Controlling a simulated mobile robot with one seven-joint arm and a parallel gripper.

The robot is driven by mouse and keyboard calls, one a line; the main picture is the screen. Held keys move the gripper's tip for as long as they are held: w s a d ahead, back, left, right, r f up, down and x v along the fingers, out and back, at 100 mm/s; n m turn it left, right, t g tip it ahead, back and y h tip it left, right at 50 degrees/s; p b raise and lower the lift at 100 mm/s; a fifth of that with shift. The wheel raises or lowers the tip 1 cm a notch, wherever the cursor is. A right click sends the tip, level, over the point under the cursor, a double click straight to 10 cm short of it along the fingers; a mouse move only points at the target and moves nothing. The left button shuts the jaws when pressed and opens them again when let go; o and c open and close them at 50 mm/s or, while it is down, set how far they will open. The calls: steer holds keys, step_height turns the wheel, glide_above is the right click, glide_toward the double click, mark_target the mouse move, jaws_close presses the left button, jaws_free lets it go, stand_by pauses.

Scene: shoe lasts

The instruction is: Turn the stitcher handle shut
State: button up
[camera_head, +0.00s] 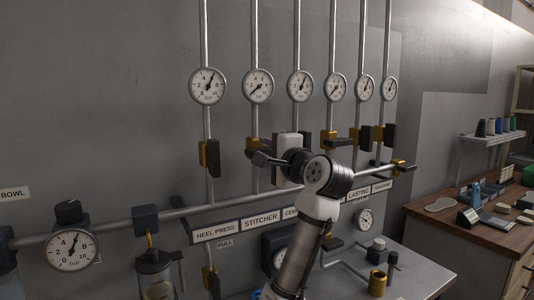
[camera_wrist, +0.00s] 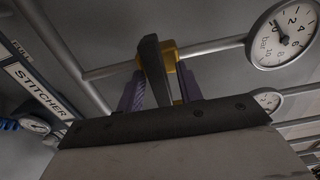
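The stitcher valve has a yellow body (camera_wrist: 170,57) and a dark flat handle (camera_wrist: 152,65) in the wrist view. In the head view its yellow body (camera_head: 252,143) sits on the second pipe, above the STITCHER label (camera_head: 261,219). My gripper (camera_wrist: 160,88) has one purple finger on each side of the handle. The fingers stand apart, with a gap visible between handle and right finger. Contact at the left finger cannot be told. In the head view my gripper (camera_head: 258,159) is at this valve, seen small and partly merged with the dark handle.
Similar valves stand close by, heel press (camera_head: 208,155) at left and another (camera_head: 328,140) at right. Round gauges (camera_head: 258,85) hang above. A horizontal pipe (camera_head: 180,213) and label strip run below. A grey table (camera_head: 425,268) and a wooden bench (camera_head: 480,232) stand at right.

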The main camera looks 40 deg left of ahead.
steer(key=shift+a, duration=0.1)
steer(key=shift+s+d+b, duration=0.2)
steer(key=shift+d+b, duration=0.1)
steer(key=shift+d, duration=0.15)
steer(key=b+v, duration=0.4)
steer(key=v, duration=0.9)
steer(key=shift+a, duration=0.1)
